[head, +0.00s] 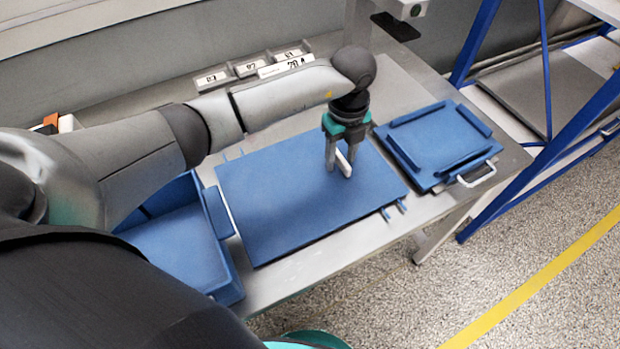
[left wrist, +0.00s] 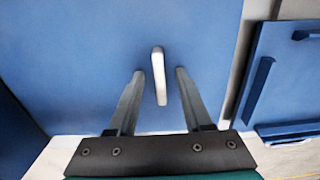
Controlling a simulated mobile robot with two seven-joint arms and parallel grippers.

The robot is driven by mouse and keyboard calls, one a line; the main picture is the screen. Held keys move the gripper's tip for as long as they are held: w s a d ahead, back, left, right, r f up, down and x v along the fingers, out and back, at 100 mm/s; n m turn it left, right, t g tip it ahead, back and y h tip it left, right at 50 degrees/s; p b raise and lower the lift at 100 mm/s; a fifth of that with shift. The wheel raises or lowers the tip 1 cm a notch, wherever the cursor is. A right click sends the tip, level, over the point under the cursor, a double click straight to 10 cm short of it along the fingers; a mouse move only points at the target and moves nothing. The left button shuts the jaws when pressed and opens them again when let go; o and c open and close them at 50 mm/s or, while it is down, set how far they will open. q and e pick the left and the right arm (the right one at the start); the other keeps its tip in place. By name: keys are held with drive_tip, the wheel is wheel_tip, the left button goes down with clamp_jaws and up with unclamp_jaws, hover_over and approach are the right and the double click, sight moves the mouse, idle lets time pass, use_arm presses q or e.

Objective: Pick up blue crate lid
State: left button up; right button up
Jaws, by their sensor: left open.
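The blue crate lid (head: 290,205) is a large flat blue panel lying on the grey table, with small hinge tabs at its right edge and a pale upright handle near its right part. My left gripper (head: 338,168) points down over the lid at this handle. In the left wrist view the pale handle (left wrist: 159,76) stands between and just beyond the two open fingers (left wrist: 160,75), with a gap on each side. The lid (left wrist: 70,60) fills most of that view. I cannot tell whether the fingertips touch the lid. My right gripper is not in view.
An open blue crate (head: 185,250) stands left of the lid, partly hidden by my arm. A blue tray-like panel (head: 440,142) with raised bars and a metal handle (head: 477,175) lies to the right. Labelled bins (head: 250,68) line the back. A blue-framed rack (head: 550,90) stands at right.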

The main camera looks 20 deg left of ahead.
use_arm(q)
clamp_jaws()
idle(0.3)
idle(1.1)
